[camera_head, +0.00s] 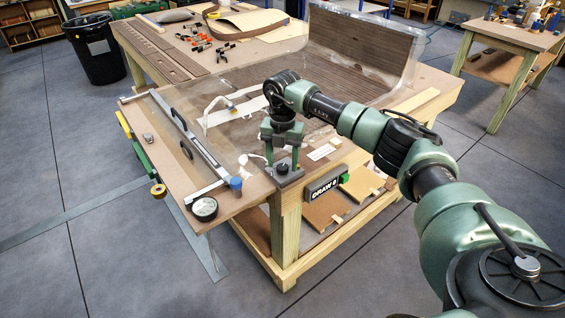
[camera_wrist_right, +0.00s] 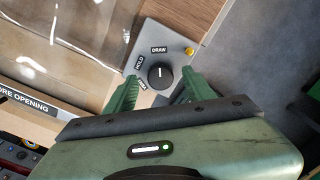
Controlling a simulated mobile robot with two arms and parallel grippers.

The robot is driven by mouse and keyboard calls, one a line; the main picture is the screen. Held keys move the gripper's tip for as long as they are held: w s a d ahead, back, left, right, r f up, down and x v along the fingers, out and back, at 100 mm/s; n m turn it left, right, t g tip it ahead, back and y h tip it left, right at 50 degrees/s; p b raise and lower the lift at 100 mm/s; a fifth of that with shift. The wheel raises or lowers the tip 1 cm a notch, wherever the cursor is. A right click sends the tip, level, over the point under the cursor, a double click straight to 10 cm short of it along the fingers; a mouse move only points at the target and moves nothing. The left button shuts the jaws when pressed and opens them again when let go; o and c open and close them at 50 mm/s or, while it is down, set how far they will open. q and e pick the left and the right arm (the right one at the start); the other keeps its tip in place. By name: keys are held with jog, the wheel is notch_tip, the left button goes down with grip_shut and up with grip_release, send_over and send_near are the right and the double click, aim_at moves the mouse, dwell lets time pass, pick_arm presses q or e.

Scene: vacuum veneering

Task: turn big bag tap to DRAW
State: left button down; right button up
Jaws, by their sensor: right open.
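The tap's grey plate (camera_head: 287,178) sits on the near corner of the workbench. In the right wrist view the black round knob (camera_wrist_right: 160,75) has a white mark that appears to point up at the DRAW label (camera_wrist_right: 159,49). A HOLD label (camera_wrist_right: 139,62) is to its left, and a third label below that is partly hidden. My right gripper (camera_head: 283,158) points down over the plate. In the right wrist view its green fingers (camera_wrist_right: 159,80) are open, one on each side of the knob, with visible gaps. My left gripper is not in view.
A clear bag (camera_head: 240,115) covers much of the bench, with a curved wood panel (camera_head: 362,45) at the back. A clamp bar (camera_head: 185,135), a round gauge (camera_head: 204,208) and a blue cap (camera_head: 236,183) lie left of the tap. A dark DRAW display (camera_head: 323,189) hangs on the bench front.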

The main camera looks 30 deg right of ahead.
aim_at(283, 166)
notch_tip(283, 166, up, 7)
jog(key=shift+r+b, duration=0.1)
jog(key=shift+b, duration=0.7)
jog(key=shift+f, duration=0.2)
